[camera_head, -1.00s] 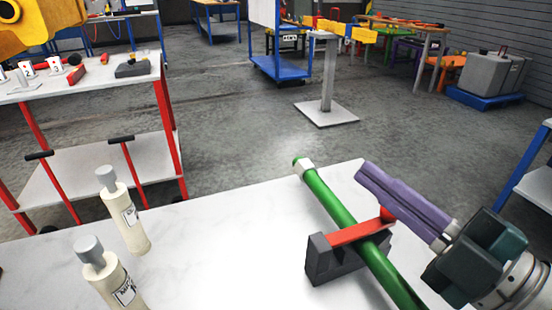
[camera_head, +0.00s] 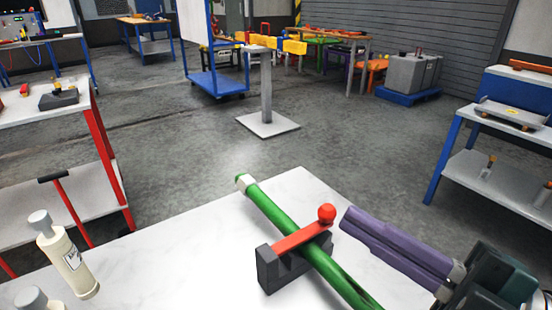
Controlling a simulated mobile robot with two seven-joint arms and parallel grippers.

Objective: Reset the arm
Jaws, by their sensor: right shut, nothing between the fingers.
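My right gripper (camera_head: 350,222) comes in from the right, with its long purple fingers closed together and nothing between them. Its fingertips are just right of the red ball-ended handle (camera_head: 326,214), apart from it as far as I can tell. The red handle lies across a green bar (camera_head: 262,205) that rests in a dark grey block (camera_head: 276,273) on the white table (camera_head: 200,250). The near end of the green bar runs down out of the picture. My left gripper is not in view.
Cream bottles with grey caps (camera_head: 68,262) stand at the lower left of the table. A red-legged bench (camera_head: 104,160) is beyond on the left. A blue-framed bench (camera_head: 446,150) stands on the right. A grey post on a plate (camera_head: 267,123) stands on open floor.

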